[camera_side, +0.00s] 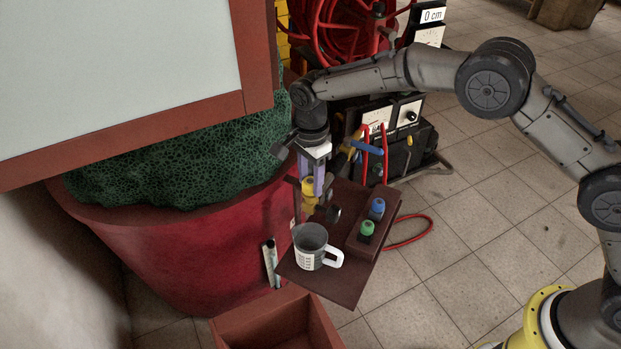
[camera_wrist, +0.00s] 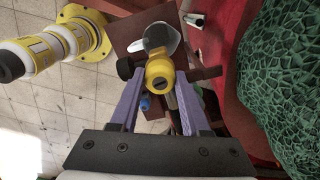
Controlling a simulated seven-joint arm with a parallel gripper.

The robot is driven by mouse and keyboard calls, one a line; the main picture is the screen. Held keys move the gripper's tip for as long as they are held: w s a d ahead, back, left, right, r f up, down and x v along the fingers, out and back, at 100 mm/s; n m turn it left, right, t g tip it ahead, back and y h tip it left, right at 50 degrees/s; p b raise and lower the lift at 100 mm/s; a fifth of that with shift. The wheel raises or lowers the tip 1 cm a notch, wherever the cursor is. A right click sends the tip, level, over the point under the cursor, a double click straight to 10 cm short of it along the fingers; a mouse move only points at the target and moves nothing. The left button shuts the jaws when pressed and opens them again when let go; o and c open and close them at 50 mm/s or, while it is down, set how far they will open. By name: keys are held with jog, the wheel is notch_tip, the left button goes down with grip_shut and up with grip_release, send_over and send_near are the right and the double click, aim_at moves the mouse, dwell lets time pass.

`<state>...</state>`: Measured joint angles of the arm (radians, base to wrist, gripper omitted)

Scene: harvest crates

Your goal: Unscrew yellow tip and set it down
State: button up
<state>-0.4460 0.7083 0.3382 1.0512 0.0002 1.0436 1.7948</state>
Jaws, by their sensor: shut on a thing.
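The yellow tip (camera_side: 309,187) is at the purple fingers of my gripper (camera_side: 318,180), above the dark red board. In the wrist view the yellow tip (camera_wrist: 159,76) lies between the two fingers of my gripper (camera_wrist: 158,78), with a dark slotted round end facing the camera. My gripper points down and is shut on it. The lower part of the tip and any thread are hidden, so I cannot tell whether it is still joined to anything.
A grey-white jug (camera_side: 309,258) stands on the board (camera_side: 345,283). Beside it, a block (camera_side: 353,244) holds a green-capped (camera_side: 367,228) and a blue-capped piece (camera_side: 377,207). A red tub (camera_side: 200,255) with green netting (camera_side: 190,160) stands left. A reddish crate (camera_side: 265,322) is below.

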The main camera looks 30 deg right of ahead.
dwell(0.3)
jog(key=shift+n, duration=1)
jog(key=shift+n, duration=0.9)
jog(key=shift+n, duration=0.8)
jog(key=o, duration=0.8)
jog(key=shift+c, duration=0.2)
